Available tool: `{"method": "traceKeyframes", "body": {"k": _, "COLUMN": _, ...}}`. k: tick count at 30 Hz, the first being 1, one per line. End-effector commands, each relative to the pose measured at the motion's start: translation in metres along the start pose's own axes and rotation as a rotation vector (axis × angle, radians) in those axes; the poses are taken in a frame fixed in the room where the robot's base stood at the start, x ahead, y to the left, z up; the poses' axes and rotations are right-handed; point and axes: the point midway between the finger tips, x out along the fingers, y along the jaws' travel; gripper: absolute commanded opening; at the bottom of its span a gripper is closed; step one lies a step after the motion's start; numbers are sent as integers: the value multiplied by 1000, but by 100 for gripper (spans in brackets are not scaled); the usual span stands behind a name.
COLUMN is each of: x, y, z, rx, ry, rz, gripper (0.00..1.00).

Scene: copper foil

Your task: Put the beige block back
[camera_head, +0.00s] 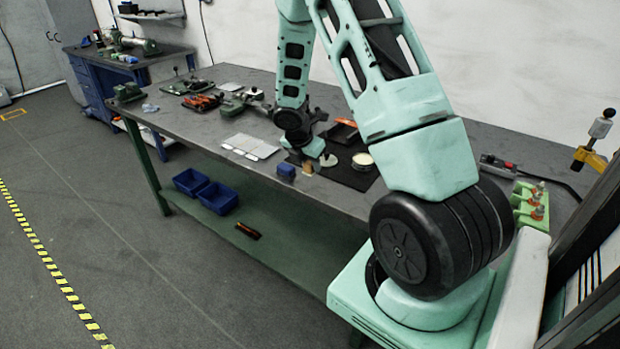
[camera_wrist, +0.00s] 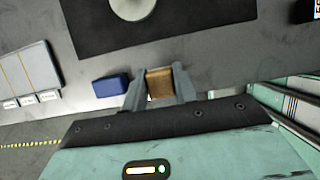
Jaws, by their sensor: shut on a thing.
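The beige block (camera_wrist: 160,83) sits between the two fingers of my gripper (camera_wrist: 160,87) in the wrist view, and the fingers are shut on it. In the head view the beige block (camera_head: 307,168) shows at the tip of my gripper (camera_head: 309,164), near the front edge of the bench. A blue block (camera_wrist: 111,86) lies to its left, apart from the fingers; it also shows in the head view (camera_head: 286,170). I cannot tell whether the beige block touches the bench.
A black mat (camera_head: 346,175) lies behind the block, with a pale disc (camera_head: 328,160) and a round tin (camera_head: 363,160) on it. White-and-grey cards (camera_head: 249,146) lie left on the bench (camera_head: 200,125). Blue bins (camera_head: 217,197) stand on the lower shelf.

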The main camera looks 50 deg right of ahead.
Motion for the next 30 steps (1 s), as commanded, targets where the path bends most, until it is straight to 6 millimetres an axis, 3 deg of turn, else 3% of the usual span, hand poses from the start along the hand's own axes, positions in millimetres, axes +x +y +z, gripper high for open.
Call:
{"method": "traceKeyframes", "body": {"k": 9, "x": 36, "y": 0, "z": -16, "rx": -1, "ry": 0, "rz": -2, "gripper": 7}}
{"method": "traceKeyframes", "body": {"k": 22, "x": 42, "y": 0, "z": -18, "rx": 2, "ry": 0, "rz": 0, "gripper": 7}}
{"method": "traceKeyframes", "body": {"k": 23, "x": 42, "y": 0, "z": -18, "rx": 2, "ry": 0, "rz": 0, "gripper": 31}}
{"method": "traceKeyframes", "body": {"k": 25, "x": 41, "y": 0, "z": -17, "rx": 3, "ry": 0, "rz": 0, "gripper": 50}}
{"method": "traceKeyframes", "body": {"k": 30, "x": 41, "y": 0, "z": -17, "rx": 3, "ry": 0, "rz": 0, "gripper": 50}}
